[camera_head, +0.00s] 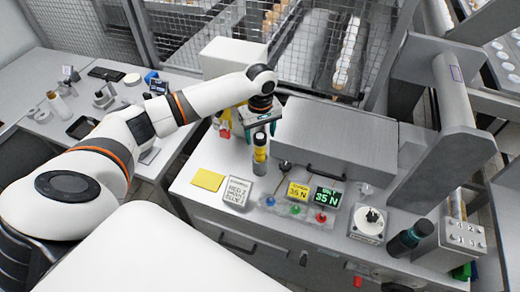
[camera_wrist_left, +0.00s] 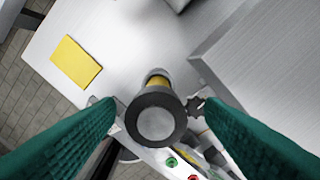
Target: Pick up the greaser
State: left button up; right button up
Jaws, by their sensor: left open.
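The likely greaser, an upright yellow cylinder with a dark round top (camera_head: 260,154), stands on the grey workbench under my left gripper (camera_head: 262,122). In the left wrist view its dark top (camera_wrist_left: 156,122) shows from above, with a yellow band and grey end beyond it. My left gripper is open, with one green finger on each side of the cylinder. In the left wrist view both fingers (camera_wrist_left: 158,115) look apart from it. How deep they reach around it is hard to tell. My right gripper is not in view.
A large grey box (camera_head: 335,140) stands close behind and right of the cylinder.

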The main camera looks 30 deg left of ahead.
aim_at(260, 155)
pick_arm(q)
jog(key=f+p, duration=0.1)
jog(key=f, duration=0.3)
jog(key=shift+s+f, duration=0.1)
jog(key=shift+s, duration=0.1)
jog(key=c, duration=1.2)
